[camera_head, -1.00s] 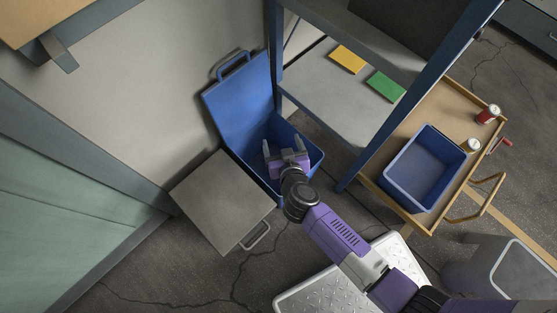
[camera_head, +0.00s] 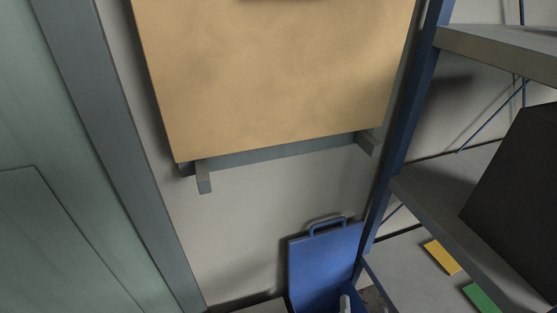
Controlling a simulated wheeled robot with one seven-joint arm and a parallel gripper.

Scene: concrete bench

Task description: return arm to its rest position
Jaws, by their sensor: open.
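Only a pale fingertip of my gripper (camera_head: 346,303) shows, at the bottom edge of the view. It is at the mouth of a blue bin (camera_head: 325,265), whose lid stands raised against the wall. The gripper is open. The rest of my gripper and my arm are below the frame, so whether anything is between the fingers is hidden.
A tan board (camera_head: 275,75) on brackets juts from the wall above the bin. A blue-framed shelf unit (camera_head: 395,150) stands at right, with a dark box (camera_head: 515,195), a yellow item (camera_head: 442,257) and a green item (camera_head: 482,298). A green door (camera_head: 60,180) is at left.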

